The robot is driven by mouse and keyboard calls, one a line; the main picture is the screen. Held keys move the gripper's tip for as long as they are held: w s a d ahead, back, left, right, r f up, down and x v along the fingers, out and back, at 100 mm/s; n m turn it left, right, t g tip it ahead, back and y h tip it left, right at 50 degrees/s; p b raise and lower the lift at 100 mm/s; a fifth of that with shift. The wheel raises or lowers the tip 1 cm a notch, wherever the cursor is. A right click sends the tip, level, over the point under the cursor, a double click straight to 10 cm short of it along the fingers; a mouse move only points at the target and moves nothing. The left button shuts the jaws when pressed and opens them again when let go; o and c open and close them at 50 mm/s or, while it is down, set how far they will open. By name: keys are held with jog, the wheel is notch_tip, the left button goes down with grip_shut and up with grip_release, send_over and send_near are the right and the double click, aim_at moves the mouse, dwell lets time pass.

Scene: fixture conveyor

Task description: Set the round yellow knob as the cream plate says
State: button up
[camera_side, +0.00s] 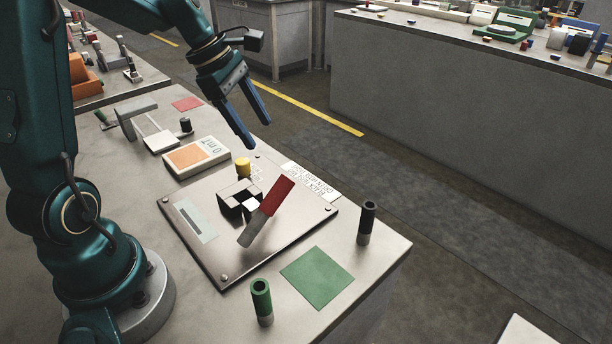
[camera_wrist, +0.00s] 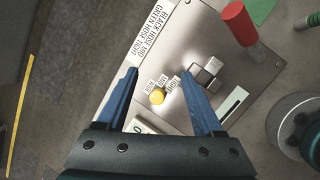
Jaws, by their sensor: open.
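The round yellow knob (camera_side: 243,167) stands at the far edge of the metal fixture plate (camera_side: 205,262). It also shows in the wrist view (camera_wrist: 156,97), with small printed labels beside it; its pointer position is too small to tell. The cream plate (camera_side: 313,178) lies along the fixture's far side. In the wrist view the plate (camera_wrist: 150,22) appears to read "BLACK HOSE MID" and "GREEN HOSE TIGHT". My gripper (camera_side: 258,136) is open and empty above the knob, apart from it. In the wrist view the knob appears between my fingers (camera_wrist: 160,72).
A red-and-grey lever (camera_side: 278,197) rises beside a dark block with white faces (camera_side: 236,201) on the fixture. A black tube (camera_side: 368,216) and green tube (camera_side: 261,293) stand upright near a green square (camera_side: 317,278). A cream box with an orange panel (camera_side: 187,157) lies left of the knob.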

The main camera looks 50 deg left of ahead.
aim_at(242, 161)
jog(key=a+f+n, duration=0.1)
jog(key=a+f, duration=0.1)
jog(key=s+a+f+n, duration=0.1)
jog(key=a+f, duration=0.1)
jog(key=a+f+n, duration=0.1)
jog(key=a+f, duration=0.1)
jog(key=shift+s+a+f+n+g+h, duration=0.2)
jog(key=shift+s+a+n+g+h, duration=0.1)
jog(key=shift+s+n+g+h, duration=0.1)
jog(key=shift+f, duration=0.2)
jog(key=shift+x, duration=2.3)
grip_shut()
